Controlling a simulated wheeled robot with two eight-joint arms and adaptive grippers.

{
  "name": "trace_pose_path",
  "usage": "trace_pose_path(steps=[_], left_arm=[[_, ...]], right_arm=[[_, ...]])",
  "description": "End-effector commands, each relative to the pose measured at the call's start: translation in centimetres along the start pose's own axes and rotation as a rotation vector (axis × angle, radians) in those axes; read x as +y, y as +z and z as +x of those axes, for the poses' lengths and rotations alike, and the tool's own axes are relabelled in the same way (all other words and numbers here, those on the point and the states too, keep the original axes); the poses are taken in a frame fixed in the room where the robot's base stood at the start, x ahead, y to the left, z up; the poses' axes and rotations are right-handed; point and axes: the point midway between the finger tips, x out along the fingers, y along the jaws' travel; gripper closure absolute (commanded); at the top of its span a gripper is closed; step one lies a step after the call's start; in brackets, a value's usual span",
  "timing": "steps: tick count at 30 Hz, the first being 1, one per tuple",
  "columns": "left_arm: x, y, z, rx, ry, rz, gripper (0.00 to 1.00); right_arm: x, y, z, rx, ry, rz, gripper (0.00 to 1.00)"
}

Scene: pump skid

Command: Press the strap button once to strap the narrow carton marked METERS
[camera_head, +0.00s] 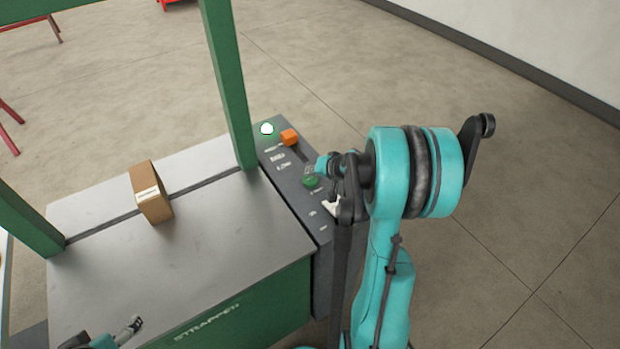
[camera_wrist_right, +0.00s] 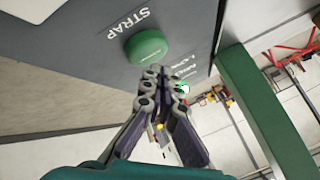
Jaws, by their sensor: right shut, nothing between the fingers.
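The narrow brown carton (camera_head: 150,192) stands upright on the grey bed of the strapper (camera_head: 222,238), over its dark slot. A white label shows on it, too small to read. The round green strap button (camera_head: 311,182) is on the side panel. In the right wrist view the button (camera_wrist_right: 147,47) sits beside the word STRAP. My right gripper (camera_head: 331,204) is shut and empty by the panel. In the wrist view its fingertips (camera_wrist_right: 160,76) lie close to the button; I cannot tell whether they touch. My left gripper (camera_head: 133,325) is at the lower left, away from the carton.
A green frame post (camera_head: 230,85) rises next to the panel. An orange control (camera_head: 289,137) and a bright white and green lamp (camera_head: 267,128) are at the panel's far end. The floor to the right is clear.

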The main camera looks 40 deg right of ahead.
Motion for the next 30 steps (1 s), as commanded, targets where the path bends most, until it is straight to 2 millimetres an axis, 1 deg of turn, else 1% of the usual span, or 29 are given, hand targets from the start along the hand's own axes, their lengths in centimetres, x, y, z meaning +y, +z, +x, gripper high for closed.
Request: trace_pose_path(steps=[5,19,30], left_arm=[[0.0,-0.2,-0.3,0.000,0.000,0.000,0.18],[0.0,-2.2,-3.1,0.000,0.000,0.000,0.18],[0.0,-2.2,-3.1,0.000,0.000,0.000,0.18]], right_arm=[[-0.2,-0.2,-0.3,0.000,0.000,0.000,1.00],[-2.5,-2.5,-3.5,0.000,0.000,0.000,1.00],[-2.5,-2.5,-3.5,0.000,0.000,0.000,1.00]])
